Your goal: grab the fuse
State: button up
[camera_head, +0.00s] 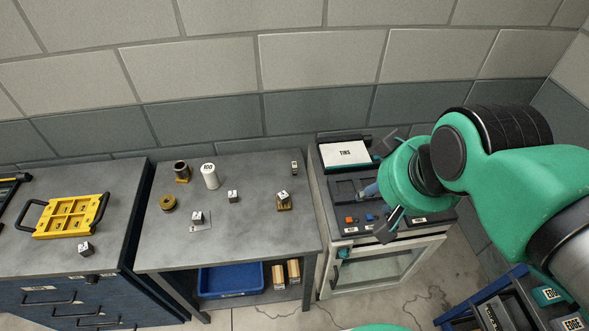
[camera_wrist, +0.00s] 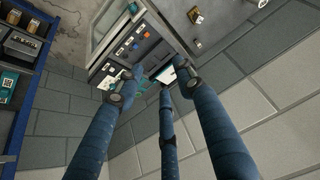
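I cannot single out a fuse by its looks. Small orange (camera_head: 351,219) and blue (camera_head: 370,217) pieces sit in labelled places on the dark top of the white cabinet at the right, and any of them may be it. In the wrist view this cabinet top (camera_wrist: 112,65) lies beyond the fingers. My gripper (camera_head: 380,190) hangs over the cabinet's right part and hides some of it. In the wrist view my gripper's (camera_wrist: 155,88) three fingers are spread apart with nothing seen between them.
The grey middle table (camera_head: 255,225) bears several small weights and blocks. A yellow tray (camera_head: 70,216) lies on the left bench. A blue rack (camera_head: 490,295) stands at lower right. A block wall closes the back.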

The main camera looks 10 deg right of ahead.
jog(key=w+a+f+m+g+y+p, duration=0.15)
jog(key=w+m, duration=0.35)
jog(key=w, duration=0.8)
jog(key=w+a+f+m+g+y, duration=0.1)
jog(key=w+a+f+m+g, duration=0.2)
jog(key=w, duration=0.9)
jog(key=w+d+f+m, duration=0.1)
jog(key=w+f+m, duration=0.5)
jog(key=w+f, duration=0.45)
jog(key=m+g+y, duration=0.1)
jog(key=m+y, duration=0.1)
jog(key=m, duration=0.2)
send_near(294, 169)
notch_tip(294, 169, up, 3)
jog(key=w+d, duration=0.2)
jog(key=d, duration=0.1)
jog(key=shift+s+a+r, duration=0.1)
jog(key=shift+s+r, duration=0.1)
jog(key=shift+f, duration=0.1)
jog(key=shift+b+x, duration=0.4)
jog(key=shift+x, duration=3.9)
